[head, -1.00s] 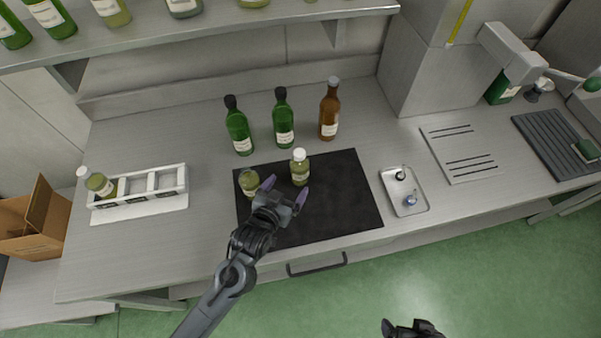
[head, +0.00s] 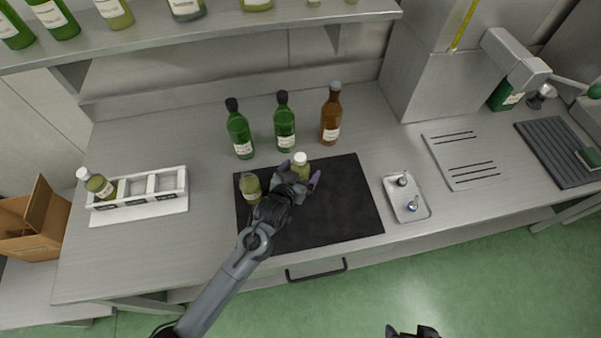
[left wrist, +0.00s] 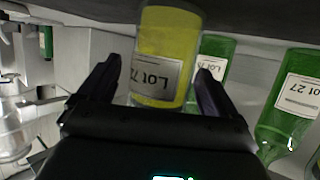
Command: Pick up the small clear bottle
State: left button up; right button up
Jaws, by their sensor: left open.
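A small clear bottle (head: 300,161) with a white cap and yellow-green contents stands on the black mat (head: 345,215), partly hidden behind my left gripper (head: 301,180) in the head view. In the left wrist view a yellow-green bottle (left wrist: 167,45) with a "Lot" label sits between the two fingers of my left gripper (left wrist: 155,85). The fingers are open, with a gap beside the bottle. Another small bottle (head: 250,186) with similar contents stands on the mat just left of the gripper. Of my right arm only a dark part (head: 412,331) shows at the bottom edge.
Two green bottles (head: 239,133) (head: 284,126) and a brown bottle (head: 331,115) stand behind the mat. A white rack (head: 140,196) holding a tilted bottle (head: 97,184) is at left. A metal tray (head: 418,214) lies right of the mat. The mat's right front is clear.

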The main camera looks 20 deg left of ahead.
pick_arm(q)
jog(key=shift+c, duration=0.3)
jog(key=c, duration=1.2)
jog(key=shift+c, duration=0.3)
jog(key=shift+r, duration=0.1)
